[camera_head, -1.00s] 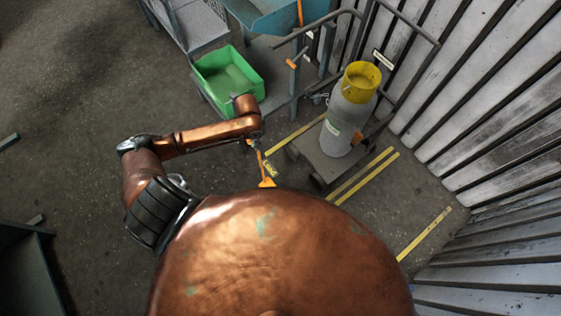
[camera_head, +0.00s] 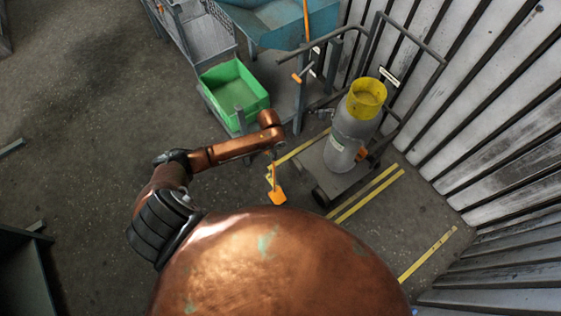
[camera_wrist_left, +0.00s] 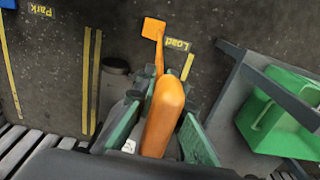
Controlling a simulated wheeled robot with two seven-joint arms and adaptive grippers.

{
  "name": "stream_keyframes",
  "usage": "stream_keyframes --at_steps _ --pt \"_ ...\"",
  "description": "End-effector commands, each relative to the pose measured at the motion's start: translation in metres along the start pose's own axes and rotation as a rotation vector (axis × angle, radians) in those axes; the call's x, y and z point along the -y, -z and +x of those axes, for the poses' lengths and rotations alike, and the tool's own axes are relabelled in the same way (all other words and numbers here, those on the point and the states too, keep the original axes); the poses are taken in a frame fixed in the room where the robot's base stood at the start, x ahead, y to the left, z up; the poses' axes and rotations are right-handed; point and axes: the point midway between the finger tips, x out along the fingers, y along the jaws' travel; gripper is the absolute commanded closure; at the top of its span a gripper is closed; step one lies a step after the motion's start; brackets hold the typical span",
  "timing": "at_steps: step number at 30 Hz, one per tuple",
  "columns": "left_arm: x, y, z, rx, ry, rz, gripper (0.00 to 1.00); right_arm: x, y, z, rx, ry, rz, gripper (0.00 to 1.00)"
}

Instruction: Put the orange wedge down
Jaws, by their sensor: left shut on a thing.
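The orange wedge (camera_head: 277,196) has a long handle and a flat, squarish end. It hangs above the floor below my left gripper (camera_head: 273,157) in the head view. In the left wrist view, the left gripper (camera_wrist_left: 160,108) is shut on the orange wedge (camera_wrist_left: 165,112), with a green finger on each side of its thick handle. The flat end points away, over dark floor beside the yellow "Load" marking (camera_wrist_left: 176,44). How high it hangs is hard to tell. My right gripper is not in view.
A green bin (camera_head: 236,76) sits on a low cart behind the arm. A grey gas cylinder (camera_head: 347,140) with a yellow top stands on a trolley (camera_head: 318,162) to the right. Yellow floor lines (camera_head: 365,196) run beside it, before a slatted metal wall (camera_head: 505,85). Floor at left is mostly clear.

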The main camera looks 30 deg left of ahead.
Motion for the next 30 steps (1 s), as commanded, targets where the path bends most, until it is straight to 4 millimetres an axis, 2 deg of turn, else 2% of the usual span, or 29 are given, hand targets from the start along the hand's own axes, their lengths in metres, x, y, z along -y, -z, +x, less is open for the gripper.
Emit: stream_keyframes --at_steps 1,3,8,14,16,22,30 --pt "-0.003 0.006 0.012 0.004 -0.002 -0.001 1.0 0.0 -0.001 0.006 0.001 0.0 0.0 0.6" --pt "-0.006 0.014 0.022 0.004 -0.002 0.0 1.0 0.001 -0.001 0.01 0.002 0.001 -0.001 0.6" --pt "-0.01 0.026 0.036 0.003 0.0 0.0 1.0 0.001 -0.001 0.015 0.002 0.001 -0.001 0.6" --pt "-0.012 0.032 0.044 0.003 0.0 0.0 1.0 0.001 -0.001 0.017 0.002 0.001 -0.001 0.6" --pt "-0.015 0.036 0.05 0.003 0.0 0.0 1.0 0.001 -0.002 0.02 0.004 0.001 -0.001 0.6" --pt "-0.015 0.035 0.079 0.006 0.001 0.001 1.0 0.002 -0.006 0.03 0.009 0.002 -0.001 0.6" --pt "-0.014 0.036 0.079 0.002 0.001 0.001 1.0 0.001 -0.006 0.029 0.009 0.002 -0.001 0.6"
